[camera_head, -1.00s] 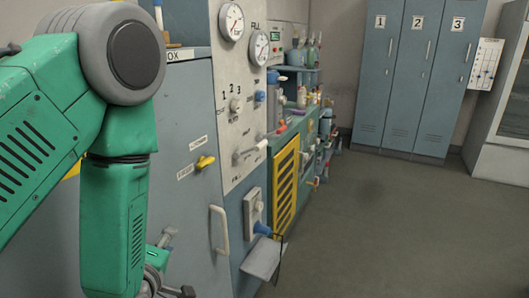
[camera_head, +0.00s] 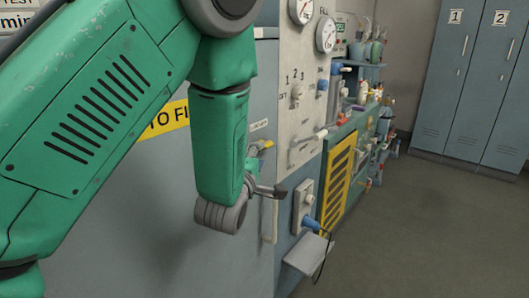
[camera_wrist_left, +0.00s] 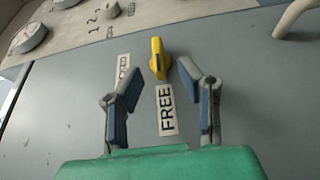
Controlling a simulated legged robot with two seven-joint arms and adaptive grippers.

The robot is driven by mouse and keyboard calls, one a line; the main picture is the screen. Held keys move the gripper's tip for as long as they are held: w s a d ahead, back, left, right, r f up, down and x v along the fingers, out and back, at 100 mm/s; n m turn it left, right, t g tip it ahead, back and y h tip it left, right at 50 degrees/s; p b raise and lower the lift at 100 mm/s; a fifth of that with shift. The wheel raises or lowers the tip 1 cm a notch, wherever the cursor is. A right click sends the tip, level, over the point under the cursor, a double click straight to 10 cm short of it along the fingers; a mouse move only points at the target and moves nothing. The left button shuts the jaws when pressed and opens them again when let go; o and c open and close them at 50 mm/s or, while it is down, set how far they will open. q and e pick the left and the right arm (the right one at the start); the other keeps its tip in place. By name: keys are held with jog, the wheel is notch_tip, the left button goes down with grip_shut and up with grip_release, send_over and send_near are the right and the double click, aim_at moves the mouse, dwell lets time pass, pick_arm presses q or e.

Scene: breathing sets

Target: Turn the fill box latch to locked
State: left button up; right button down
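The yellow fill box latch (camera_wrist_left: 158,58) is on the grey fill box door (camera_wrist_left: 70,110) in the left wrist view. Its long side lines up with the FREE label (camera_wrist_left: 167,110). A second label (camera_wrist_left: 123,68) beside it is partly hidden by a finger. My left gripper (camera_wrist_left: 160,76) is open, its two fingers spread on either side of the line to the latch, with nothing between them. In the head view the latch (camera_head: 266,145) is partly hidden behind my left arm, and the gripper (camera_head: 266,190) shows below it. My right gripper is not in view.
A pale door handle (camera_head: 269,218) stands out near the latch. A panel with gauges and knobs (camera_head: 298,92) is to the right, with a blue-tipped fitting (camera_head: 311,224) and a small shelf (camera_head: 308,254) low down. Lockers (camera_head: 465,85) stand behind open floor (camera_head: 420,230).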

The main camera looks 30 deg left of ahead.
aim_at(263, 150)
pick_arm(q)
jog(key=x, duration=0.3)
jog(key=shift+w+a, duration=0.2)
jog(key=shift+w, duration=0.35)
jog(key=shift+d, duration=0.1)
grip_shut()
